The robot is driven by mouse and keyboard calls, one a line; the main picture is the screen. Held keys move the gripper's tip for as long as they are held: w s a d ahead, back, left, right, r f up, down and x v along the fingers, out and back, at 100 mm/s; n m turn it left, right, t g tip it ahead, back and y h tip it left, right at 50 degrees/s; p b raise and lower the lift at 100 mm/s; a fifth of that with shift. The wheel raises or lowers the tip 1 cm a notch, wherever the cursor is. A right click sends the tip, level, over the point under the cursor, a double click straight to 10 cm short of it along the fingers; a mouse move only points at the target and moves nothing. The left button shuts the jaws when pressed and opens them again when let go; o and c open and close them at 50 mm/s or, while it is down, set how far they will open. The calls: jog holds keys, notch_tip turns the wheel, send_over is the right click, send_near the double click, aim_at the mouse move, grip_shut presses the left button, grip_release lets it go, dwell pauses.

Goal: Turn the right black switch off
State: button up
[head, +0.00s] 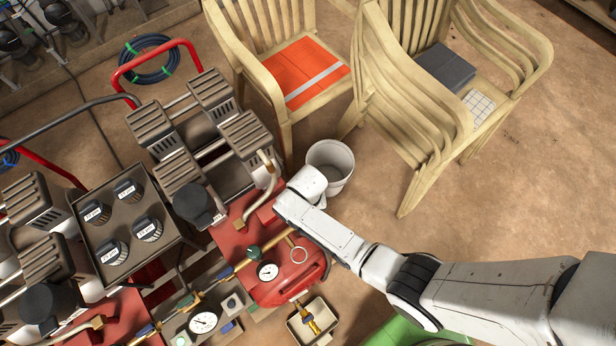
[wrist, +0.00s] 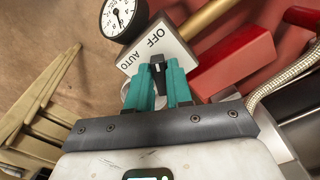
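In the wrist view, the black switch (wrist: 157,61) is a small knob with a light mark, on a pale plate (wrist: 147,43) lettered OFF and AUTO. The mark points toward the upper part of the plate; I cannot tell exactly which word it meets. The two teal fingers of my gripper (wrist: 158,80) stand on either side of the knob. They look closed against it, with no clear gap at its sides. In the head view, my white arm reaches in from the right; its end hides the fingers and this switch.
A round gauge (wrist: 117,18) is beside the plate. A red block (wrist: 234,62) and braided hose (wrist: 288,72) lie to the right. In the head view, a white bucket (head: 335,160) stands behind my arm, with wooden chairs (head: 410,120) beyond. A panel with several labelled knobs (head: 122,255) is left.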

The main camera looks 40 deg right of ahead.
jog(key=o, duration=0.3)
jog(key=shift+o, duration=0.2)
notch_tip(320, 180, up, 11)
jog(key=p, duration=0.1)
dwell(0.3)
jog(key=shift+f, duration=0.1)
dwell(0.3)
jog(key=s+d+r+n, duration=0.2)
jog(key=s+d+r, duration=0.2)
jog(key=s+r, duration=0.3)
jog(key=s+d+r+n+t, duration=0.1)
jog(key=s+d+r+n, duration=0.2)
jog(key=s+r, duration=0.3)
jog(key=s+d, duration=0.1)
jog(key=s, duration=0.1)
jog(key=shift+s+d+r+n, duration=0.3)
jog(key=shift+s+d+r, duration=0.05)
